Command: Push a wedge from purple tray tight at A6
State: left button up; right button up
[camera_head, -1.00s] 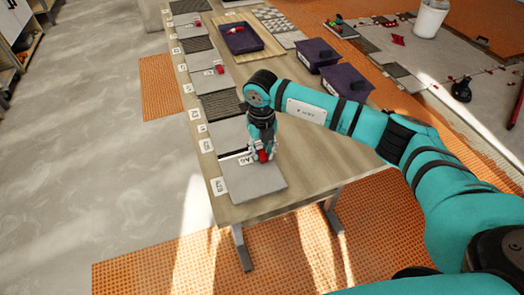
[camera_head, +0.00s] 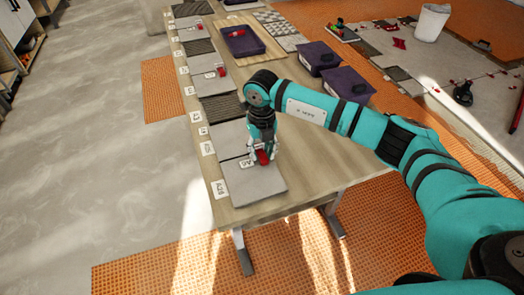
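My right gripper (camera_head: 263,153) points down over the near end of the table, at the joint beside the A6 label (camera_head: 247,163). A red wedge (camera_head: 262,157) is between its fingertips, at the edge of the nearest grey tile (camera_head: 257,186). The fingers appear shut on this wedge; they partly hide it and the joint, so how deep it sits cannot be told. The purple tray (camera_head: 259,50) lies farther back on the table, with a red wedge (camera_head: 238,33) in it. My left gripper is not in view.
A row of grey and dark tiles runs along the table's left edge, with white labels and red wedges (camera_head: 222,71) at other joints. Two purple bins (camera_head: 343,84) stand at the table's right edge. Bare wood (camera_head: 315,150) lies right of the gripper.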

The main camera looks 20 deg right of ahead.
jog(key=shift+o, duration=1.2)
jog(key=shift+f, duration=0.1)
notch_tip(320, 180, up, 12)
